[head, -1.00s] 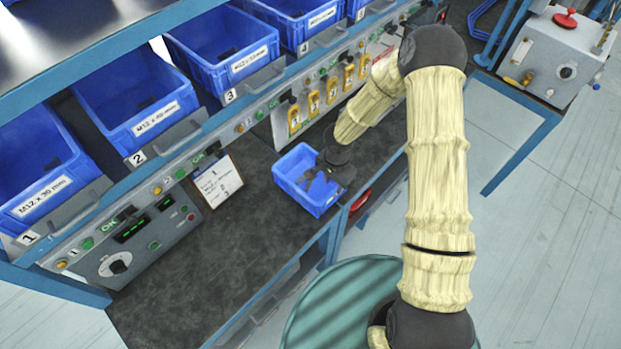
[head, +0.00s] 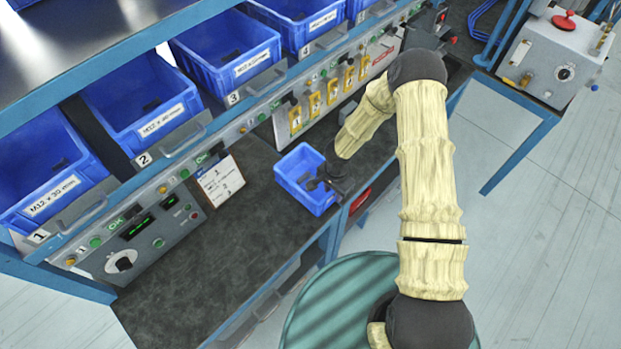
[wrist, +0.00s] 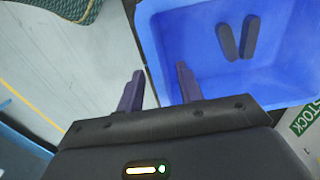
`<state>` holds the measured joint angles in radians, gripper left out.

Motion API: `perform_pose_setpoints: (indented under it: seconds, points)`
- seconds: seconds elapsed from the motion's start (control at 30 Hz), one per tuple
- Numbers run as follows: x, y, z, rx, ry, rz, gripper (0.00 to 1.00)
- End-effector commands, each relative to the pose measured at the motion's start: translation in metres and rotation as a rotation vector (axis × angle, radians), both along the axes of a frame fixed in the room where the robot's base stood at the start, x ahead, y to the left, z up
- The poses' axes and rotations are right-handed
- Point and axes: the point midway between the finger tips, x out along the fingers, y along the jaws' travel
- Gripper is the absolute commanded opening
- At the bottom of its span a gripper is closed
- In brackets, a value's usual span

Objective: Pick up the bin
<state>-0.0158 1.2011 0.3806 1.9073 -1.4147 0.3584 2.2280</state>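A small blue bin (head: 294,165) stands on the dark bench top near its front edge. My gripper (head: 321,184) is at the bin's right side in the head view, low over its rim. In the wrist view the bin (wrist: 210,80) fills the upper right. My gripper (wrist: 159,75) is open there, with its two dark fingers apart. The bin's left wall lies between them in the picture: one finger outside, one over the inside. Whether they touch the wall I cannot tell. Two dark elongated shapes (wrist: 238,40) show on the bin floor.
Larger blue bins (head: 135,105) stand in a row on the rack behind. A white sign (head: 220,180) leans behind the bench top (head: 190,255). The bench is clear left of the small bin. A grey machine (head: 548,62) stands at the right.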

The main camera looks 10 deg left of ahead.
Motion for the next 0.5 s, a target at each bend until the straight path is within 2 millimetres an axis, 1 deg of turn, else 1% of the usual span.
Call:
perform_pose_setpoints:
  seconds: [0.4, 0.47, 0.5]
  points:
    - [-0.0003, 0.0014, 0.0003, 0.0, 0.0, 0.003, 0.36]
    - [-0.0003, 0.0014, 0.0003, 0.0, 0.0, 0.003, 0.25]
    - [-0.0003, 0.0014, 0.0003, 0.0, 0.0, 0.003, 0.17]
